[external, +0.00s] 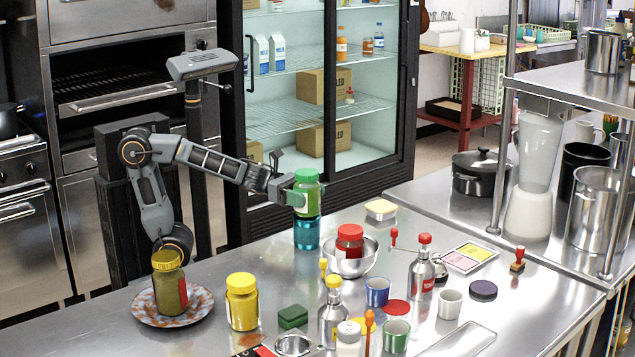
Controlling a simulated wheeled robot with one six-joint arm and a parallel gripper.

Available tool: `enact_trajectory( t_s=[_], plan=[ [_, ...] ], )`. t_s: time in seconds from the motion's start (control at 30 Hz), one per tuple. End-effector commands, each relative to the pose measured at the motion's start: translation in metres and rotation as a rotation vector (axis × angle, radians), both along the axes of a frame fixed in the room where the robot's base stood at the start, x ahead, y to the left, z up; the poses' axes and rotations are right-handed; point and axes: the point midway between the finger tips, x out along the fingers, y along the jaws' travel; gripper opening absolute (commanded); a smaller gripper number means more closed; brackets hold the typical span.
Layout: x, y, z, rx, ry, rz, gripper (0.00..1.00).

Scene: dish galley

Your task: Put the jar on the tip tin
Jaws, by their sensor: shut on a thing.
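My gripper (297,192) is shut on a green jar (309,203) with a green lid and a pale label. It holds the jar upright, directly above a teal tin (306,236), which looks like the tip tin. The jar's bottom meets the tin's top in the picture; whether they touch or a small gap is left, I cannot tell. The tin's top opening or lid is hidden by the jar.
A steel bowl (341,266) with a red-lidded jar (349,243) stands right of the tin. An olive jar (169,290) on a plate (203,301) and a yellow jar (242,308) stand at the front left. Bottles and cups crowd the front right. Counter left of the tin is clear.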

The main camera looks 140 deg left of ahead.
Motion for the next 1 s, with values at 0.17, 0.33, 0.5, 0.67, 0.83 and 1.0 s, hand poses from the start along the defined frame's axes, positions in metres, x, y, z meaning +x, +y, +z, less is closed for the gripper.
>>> enact_trajectory(
  t_s=[0.17,0.33,0.5,0.67,0.83,1.0],
  plan=[
    [0.0,0.0,-0.004,0.002,-0.003,0.0,0.35],
    [0.0,0.0,-0.003,0.0,0.0,0.0,0.88],
    [0.0,0.0,-0.003,0.0,0.0,0.0,0.99],
    [0.0,0.0,-0.003,0.0,0.0,0.0,0.99],
    [-0.006,-0.001,0.002,0.0,-0.002,0.002,0.99],
    [-0.037,-0.007,0.003,0.002,-0.001,0.007,0.99]
  ],
)
